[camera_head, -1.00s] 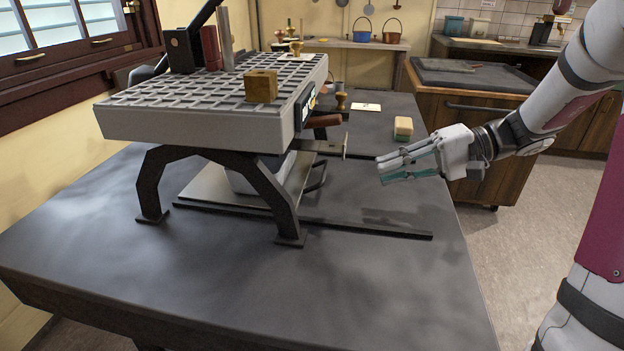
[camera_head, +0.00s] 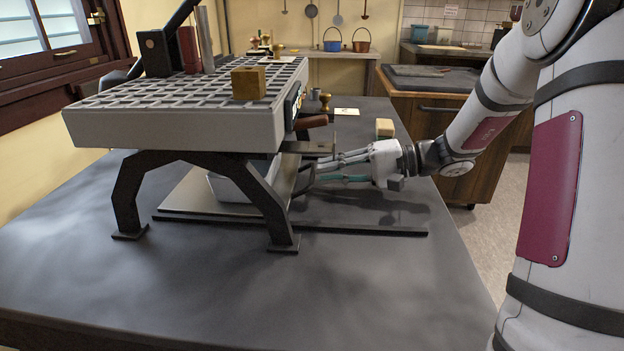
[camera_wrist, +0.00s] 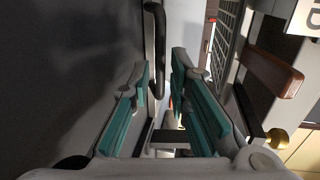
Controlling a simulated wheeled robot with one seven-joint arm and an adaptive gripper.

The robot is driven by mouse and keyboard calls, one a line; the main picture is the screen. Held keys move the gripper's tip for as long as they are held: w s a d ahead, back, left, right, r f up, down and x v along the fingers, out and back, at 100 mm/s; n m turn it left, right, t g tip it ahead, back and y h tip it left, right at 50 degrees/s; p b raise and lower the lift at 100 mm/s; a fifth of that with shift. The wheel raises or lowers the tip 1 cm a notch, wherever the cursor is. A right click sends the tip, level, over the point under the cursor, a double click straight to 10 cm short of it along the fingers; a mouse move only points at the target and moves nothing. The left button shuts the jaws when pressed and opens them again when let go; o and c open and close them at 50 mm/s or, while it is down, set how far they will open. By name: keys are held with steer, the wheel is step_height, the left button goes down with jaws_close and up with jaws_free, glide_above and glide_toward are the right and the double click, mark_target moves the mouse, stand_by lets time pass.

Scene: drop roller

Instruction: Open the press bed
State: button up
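The press (camera_head: 170,125) stands on dark legs on the grey table, with a gridded top. The press bed (camera_head: 185,200) is a low flat plate under it, with a pale block (camera_head: 232,187) on it. The bed's dark handle (camera_head: 303,181) sticks out at its right side. My gripper (camera_head: 316,172) reaches in from the right, level with the handle, its fingertips close to it. In the wrist view a dark bar (camera_wrist: 156,45), apparently the handle, stands just ahead of the open teal-padded fingers (camera_wrist: 158,85). I cannot tell whether they touch it.
A metal bar (camera_head: 308,147) and a brown wooden grip (camera_head: 311,122) jut from the press just above my gripper. A dark rail (camera_head: 350,231) runs along the table in front of the bed. A pale-topped block (camera_head: 384,128) sits behind my wrist. The front of the table is clear.

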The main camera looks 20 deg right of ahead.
mark_target(312, 172)
steer(key=shift+b+x, duration=0.35)
steer(key=shift+x, duration=1.65)
steer(key=shift+c, duration=0.2)
jaws_close()
